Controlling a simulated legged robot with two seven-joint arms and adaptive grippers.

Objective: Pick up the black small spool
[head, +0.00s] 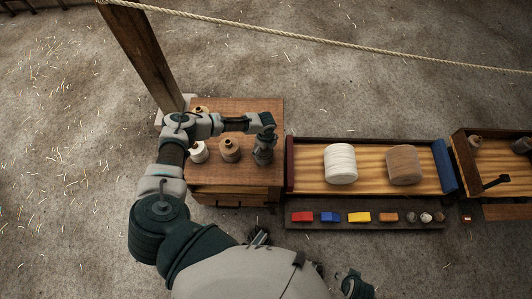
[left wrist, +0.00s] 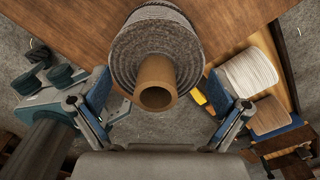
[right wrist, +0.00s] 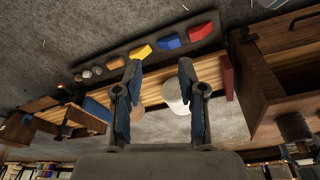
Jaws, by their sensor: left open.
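The black small spool (left wrist: 155,45) shows in the left wrist view as a dark grey wound coil with a brown core facing the camera. It stands near the cabinet's right edge; in the head view my left gripper (head: 264,146) is right over it and hides part of it. In the left wrist view my left gripper (left wrist: 161,88) is open, with one finger on each side of the spool's core. I cannot tell whether the fingers touch it. In the right wrist view my right gripper (right wrist: 158,85) is open and empty, away from the spool.
A white spool (head: 198,153) and a brown spool (head: 230,150) stand left of it on the wooden cabinet (head: 232,180). A wooden post (head: 143,50) rises behind. At right, a tray (head: 312,180) holds a large white spool (head: 340,164) and a tan one (head: 404,165).

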